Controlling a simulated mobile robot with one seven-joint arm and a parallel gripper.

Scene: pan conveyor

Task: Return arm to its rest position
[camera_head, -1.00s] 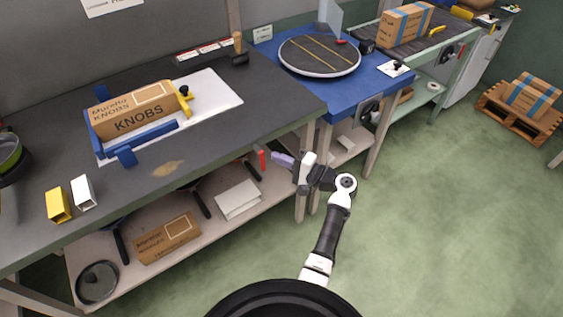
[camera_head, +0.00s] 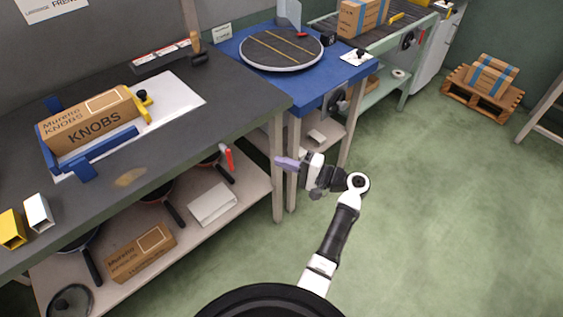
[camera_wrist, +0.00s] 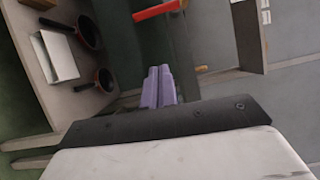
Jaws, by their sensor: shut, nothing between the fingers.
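My gripper (camera_head: 282,162) is in front of the gap between the grey workbench and the blue table, over the green floor. Its purple fingers point left, and in the wrist view they are pressed together (camera_wrist: 158,86) with nothing between them. My arm reaches up from the bottom of the head view, bent at the elbow, with the wrist folded to the left. The gripper looks clear of the bench leg, though the exact distance cannot be told.
The grey workbench (camera_head: 236,104) bears a KNOBS box (camera_head: 90,117) in a blue fixture. Its lower shelf holds pans, a white box (camera_head: 212,204) and a cardboard box (camera_head: 141,253). The blue table (camera_head: 300,88) carries a round turntable (camera_head: 281,48). Open green floor (camera_head: 440,200) lies to the right.

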